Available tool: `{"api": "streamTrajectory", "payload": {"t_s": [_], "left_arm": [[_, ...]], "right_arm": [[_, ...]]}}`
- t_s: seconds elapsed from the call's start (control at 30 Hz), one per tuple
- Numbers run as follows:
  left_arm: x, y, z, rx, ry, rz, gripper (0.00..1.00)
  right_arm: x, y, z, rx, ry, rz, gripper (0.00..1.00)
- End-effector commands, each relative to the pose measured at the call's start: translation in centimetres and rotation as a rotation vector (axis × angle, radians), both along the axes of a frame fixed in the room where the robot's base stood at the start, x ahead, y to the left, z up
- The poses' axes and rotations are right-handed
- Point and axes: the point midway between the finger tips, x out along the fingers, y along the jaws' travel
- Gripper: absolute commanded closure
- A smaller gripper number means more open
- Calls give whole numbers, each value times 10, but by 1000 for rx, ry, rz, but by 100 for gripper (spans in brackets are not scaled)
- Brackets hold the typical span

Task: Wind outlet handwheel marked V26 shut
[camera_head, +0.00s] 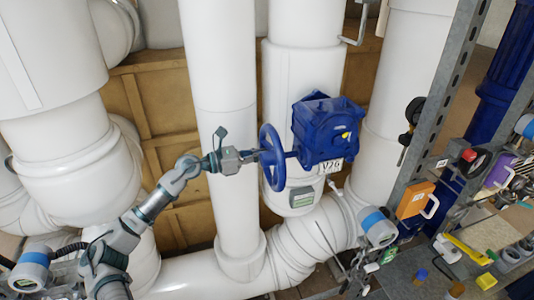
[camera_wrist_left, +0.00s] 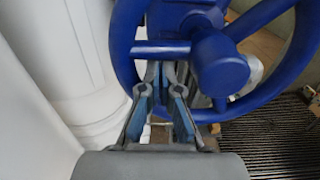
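The blue handwheel (camera_head: 272,157) stands nearly edge-on in the head view, on a shaft from the blue valve gearbox (camera_head: 328,130). A white plate marked V26 (camera_head: 330,167) hangs below the gearbox. My left gripper (camera_head: 244,157) is at the wheel's left side, close to its rim and hub. In the left wrist view the wheel (camera_wrist_left: 222,62), with its round hub and spokes, fills the upper part. A spoke crosses just above the tips; contact is unclear. My right gripper is not seen.
Large white pipes (camera_head: 222,120) stand behind and beside the valve. A perforated steel post (camera_head: 435,110) rises to the right, beside a bench with an orange box (camera_head: 414,200) and loose tools. A floor grating (camera_wrist_left: 275,140) shows below the wheel.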

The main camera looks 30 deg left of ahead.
Motion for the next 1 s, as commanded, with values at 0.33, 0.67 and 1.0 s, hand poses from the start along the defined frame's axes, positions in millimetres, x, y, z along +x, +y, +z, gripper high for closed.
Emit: {"api": "streamTrajectory", "payload": {"t_s": [0.33, 0.67, 1.0], "left_arm": [[1, 1, 12, -2, -2, 1, 100], [1, 2, 17, -1, -2, 0, 100], [-1, -1, 36, -3, -3, 0, 100]], "right_arm": [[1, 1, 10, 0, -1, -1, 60], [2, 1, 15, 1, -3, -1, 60], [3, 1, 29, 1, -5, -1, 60]]}}
